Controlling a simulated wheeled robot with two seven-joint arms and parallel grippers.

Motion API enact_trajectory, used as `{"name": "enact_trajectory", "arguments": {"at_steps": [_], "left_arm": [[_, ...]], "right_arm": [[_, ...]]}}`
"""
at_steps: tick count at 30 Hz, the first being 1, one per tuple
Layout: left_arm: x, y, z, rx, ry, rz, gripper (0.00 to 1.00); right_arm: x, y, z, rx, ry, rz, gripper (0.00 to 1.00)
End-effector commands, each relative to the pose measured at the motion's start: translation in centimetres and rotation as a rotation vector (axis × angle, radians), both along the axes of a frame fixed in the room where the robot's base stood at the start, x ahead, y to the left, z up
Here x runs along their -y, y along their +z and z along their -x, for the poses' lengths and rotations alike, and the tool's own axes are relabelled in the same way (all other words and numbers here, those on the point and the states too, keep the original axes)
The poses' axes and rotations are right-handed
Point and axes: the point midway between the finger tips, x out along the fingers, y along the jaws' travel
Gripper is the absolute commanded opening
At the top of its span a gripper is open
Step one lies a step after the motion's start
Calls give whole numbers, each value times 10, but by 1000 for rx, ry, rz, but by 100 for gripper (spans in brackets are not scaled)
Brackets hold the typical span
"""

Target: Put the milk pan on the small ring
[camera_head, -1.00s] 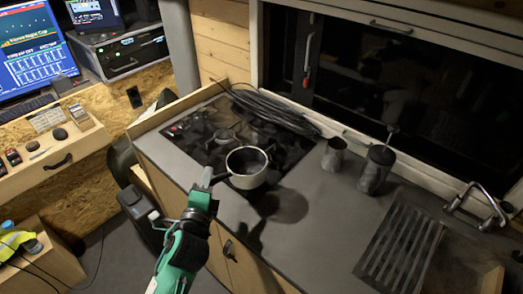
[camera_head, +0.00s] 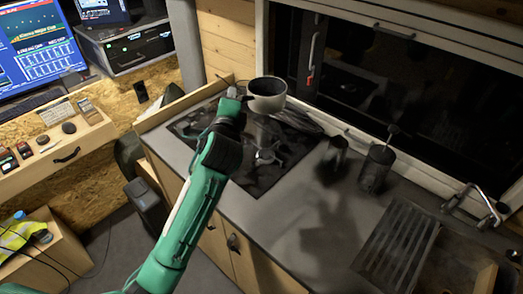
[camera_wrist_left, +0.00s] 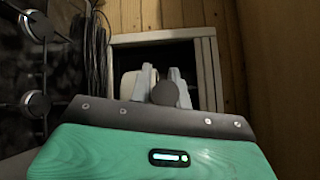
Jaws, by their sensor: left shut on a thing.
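The milk pan (camera_head: 267,103), a small pale pan with a dark inside, is held up over the far left end of the hob. My left gripper (camera_head: 238,94) is shut on its handle, on the pan's left side. In the left wrist view the gripper's pale fingers (camera_wrist_left: 160,86) close around a round dark handle end. The black hob (camera_head: 215,122) lies below, partly hidden by my left arm. One gas ring (camera_head: 265,156) shows in the head view. Two rings show at the left of the wrist view, one (camera_wrist_left: 35,103) nearer. I cannot tell which is the small ring.
Dark cables (camera_head: 300,118) lie along the hob's back edge. Two dark metal vessels, one (camera_head: 336,154) and a taller one (camera_head: 376,168), stand right of the hob. A slatted rack (camera_head: 397,248) lies by the sink tap (camera_head: 474,203). The counter front is clear.

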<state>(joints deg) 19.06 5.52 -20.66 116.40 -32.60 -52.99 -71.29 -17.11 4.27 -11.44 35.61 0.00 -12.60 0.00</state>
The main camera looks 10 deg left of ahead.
Motion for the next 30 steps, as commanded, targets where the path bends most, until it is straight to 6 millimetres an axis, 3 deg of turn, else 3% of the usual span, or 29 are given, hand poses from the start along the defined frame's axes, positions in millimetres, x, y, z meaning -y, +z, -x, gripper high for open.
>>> {"name": "enact_trajectory", "arguments": {"at_steps": [5,18,26,30], "left_arm": [[1,-28,0,-7,0,0,0],[0,-136,0,-5,1,2,0],[0,-159,-1,-2,1,1,0],[1,-182,0,-4,1,1,0]], "right_arm": [[0,5,2,-3,0,0,0],[6,9,3,-4,2,7,0],[8,7,3,-3,2,8,0],[8,3,3,-3,2,8,0]]}}
